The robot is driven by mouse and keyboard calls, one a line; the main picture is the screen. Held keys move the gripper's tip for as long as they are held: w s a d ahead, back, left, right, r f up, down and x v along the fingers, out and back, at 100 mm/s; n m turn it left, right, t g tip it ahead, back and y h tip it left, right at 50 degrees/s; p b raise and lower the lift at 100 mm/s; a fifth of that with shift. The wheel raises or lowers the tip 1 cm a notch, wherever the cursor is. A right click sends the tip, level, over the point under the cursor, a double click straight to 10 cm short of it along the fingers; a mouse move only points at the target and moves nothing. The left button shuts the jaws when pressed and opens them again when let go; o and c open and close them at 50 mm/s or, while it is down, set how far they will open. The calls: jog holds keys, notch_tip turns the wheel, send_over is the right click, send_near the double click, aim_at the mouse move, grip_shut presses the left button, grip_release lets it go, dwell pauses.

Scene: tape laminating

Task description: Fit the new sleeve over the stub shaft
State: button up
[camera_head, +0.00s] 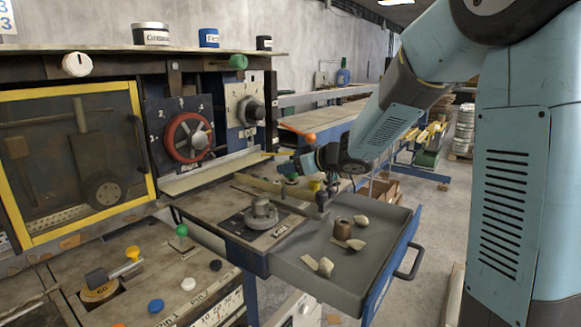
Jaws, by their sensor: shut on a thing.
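My gripper (321,193) is small and dark at the end of the arm, above the left back part of a grey drawer tray (300,272). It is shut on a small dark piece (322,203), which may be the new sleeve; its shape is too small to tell. A brown hollow sleeve-like cylinder (343,229) stands upright in the tray, just right of and nearer than the gripper, apart from it. A round grey flanged part with a raised hub (262,213), possibly the stub shaft, sits on the plate left of the tray. The gripper is to its right, apart from it.
Several cream pieces (326,267) lie in the tray. A drawer handle (411,262) sticks out at right. Behind stand a red handwheel (187,138), a yellow-framed window (75,160) and an orange knob (300,137). Coloured knobs (155,305) stand at the lower left.

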jog(key=o, duration=1.1)
jog(key=shift+s+f, duration=0.15)
jog(key=shift+f, duration=0.25)
jog(key=shift+o, duration=0.2)
jog(key=v, duration=1.4)
jog(key=shift+w+r, duration=0.2)
jog(key=shift+r, duration=0.2)
jog(key=shift+a, duration=0.1)
